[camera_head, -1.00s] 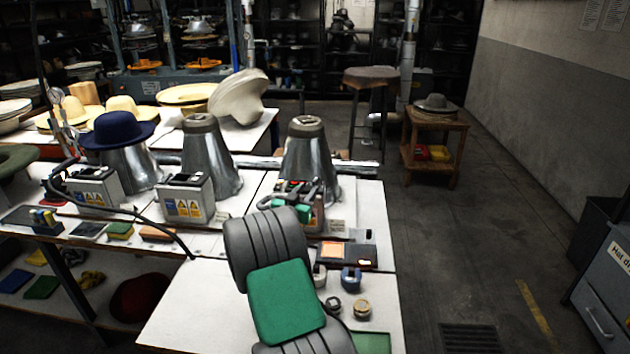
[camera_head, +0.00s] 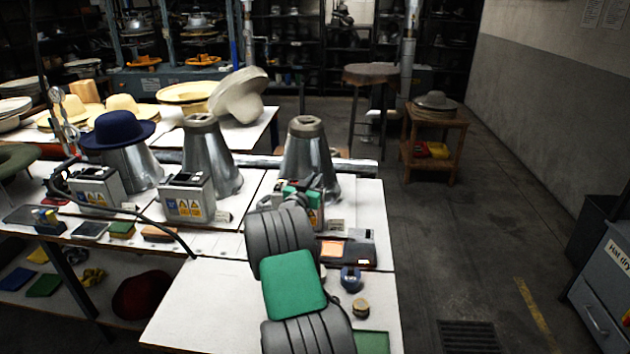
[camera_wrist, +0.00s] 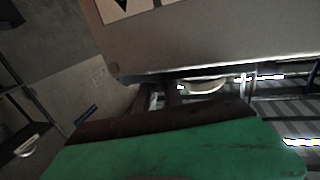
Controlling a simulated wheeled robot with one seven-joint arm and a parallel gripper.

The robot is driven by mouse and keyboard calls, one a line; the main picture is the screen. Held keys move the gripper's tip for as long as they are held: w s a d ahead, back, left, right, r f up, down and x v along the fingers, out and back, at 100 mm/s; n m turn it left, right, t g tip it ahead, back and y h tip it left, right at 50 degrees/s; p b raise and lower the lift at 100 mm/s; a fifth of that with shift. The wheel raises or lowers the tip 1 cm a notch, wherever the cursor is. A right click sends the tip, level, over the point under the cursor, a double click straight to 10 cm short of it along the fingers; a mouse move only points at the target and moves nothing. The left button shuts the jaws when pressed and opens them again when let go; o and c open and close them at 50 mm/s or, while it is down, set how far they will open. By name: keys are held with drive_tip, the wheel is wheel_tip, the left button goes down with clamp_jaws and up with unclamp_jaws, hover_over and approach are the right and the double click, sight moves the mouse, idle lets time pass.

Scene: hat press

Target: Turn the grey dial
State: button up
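I cannot make out a grey dial for certain in either view. A grey control box (camera_head: 312,213) stands in front of the right metal cone (camera_head: 308,160), largely hidden by my arm. My gripper (camera_head: 296,190) is at this box, and its fingertips are lost behind my own green and grey links. In the wrist view a large grey surface with a dark-and-white label (camera_wrist: 200,40) fills the top, very near the camera. My green part covers the bottom. No fingers show clearly there, so I cannot see whether they touch anything.
Two similar control boxes (camera_head: 187,198) (camera_head: 97,187) stand to the left before other cones, one wearing a blue hat (camera_head: 118,130). A device with a lit orange panel (camera_head: 332,249), a blue tape holder (camera_head: 351,279) and a small round tin (camera_head: 361,308) lie right of my arm.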

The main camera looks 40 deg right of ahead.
clamp_jaws()
idle(0.4)
drive_tip(key=n+t, duration=0.1)
drive_tip(key=n+t+y, duration=0.1)
drive_tip(key=shift+s+d+t, duration=0.1)
drive_tip(key=shift+s+t, duration=0.05)
drive_tip(key=shift+t, duration=0.15)
drive_tip(key=shift+d+n+t+y+b, duration=0.1)
drive_tip(key=shift+n+t+y+b, duration=0.3)
drive_tip(key=shift+n+t+y, duration=0.6)
drive_tip(key=n+t+y+b, duration=0.1)
drive_tip(key=b, duration=0.1)
drive_tip(key=f+n+t+y+b, duration=0.1)
drive_tip(key=t+y+b, duration=0.1)
drive_tip(key=b, duration=0.1)
drive_tip(key=n+t+y+b, duration=0.1)
drive_tip(key=n+y+b, duration=0.2)
drive_tip(key=y+b, duration=0.1)
drive_tip(key=shift+t+b, duration=0.4)
drive_tip(key=shift+b, duration=0.25)
drive_tip(key=n+y+b, duration=0.1)
drive_tip(key=n+t+y+b, duration=0.1)
drive_tip(key=y, duration=0.1)
drive_tip(key=shift+r+n+y+b, duration=0.3)
drive_tip(key=shift+r+b, duration=0.05)
drive_tip(key=shift+r, duration=0.05)
drive_tip(key=shift+r+y, duration=0.1)
drive_tip(key=shift+y, duration=0.4)
